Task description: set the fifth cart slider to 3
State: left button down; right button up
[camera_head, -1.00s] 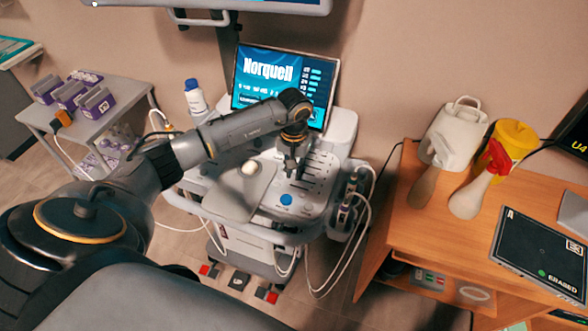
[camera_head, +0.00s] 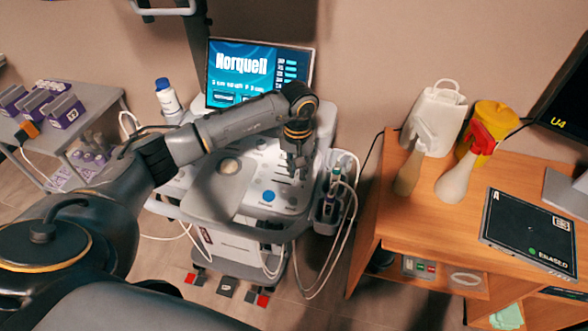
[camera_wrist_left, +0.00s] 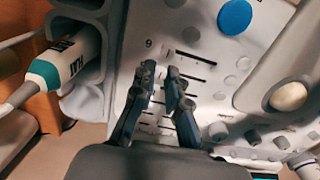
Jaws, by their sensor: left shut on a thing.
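The cart console (camera_head: 205,203) stands below its lit screen. Its slider panel shows in the left wrist view (camera_wrist_left: 215,85) as a row of parallel dark slots, with a "9" printed at one side. My left gripper (camera_head: 297,172) is down at the slider area, at the right part of the console. In the left wrist view its two fingers (camera_wrist_left: 161,77) point at the slots and are close together. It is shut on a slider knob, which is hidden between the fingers. I cannot tell which slider it is or its setting. My right gripper is not in view.
A blue button (camera_head: 268,196) and a pale trackball (camera_head: 229,167) are on the console. Probes and cables (camera_head: 332,190) hang at its right side. A wooden desk (camera_head: 425,230) with spray bottles stands to the right. A grey trolley (camera_head: 98,125) stands at the left.

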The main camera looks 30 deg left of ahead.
pick_arm(q)
jog(key=c, duration=1.3)
grip_release()
jog(key=shift+d, duration=0.3)
jog(key=shift+c, duration=0.2)
jog(key=shift+a, duration=0.1)
jog(key=shift+r, duration=0.3)
notch_tip(320, 180, up, 12)
jog(key=shift+f, duration=0.25)
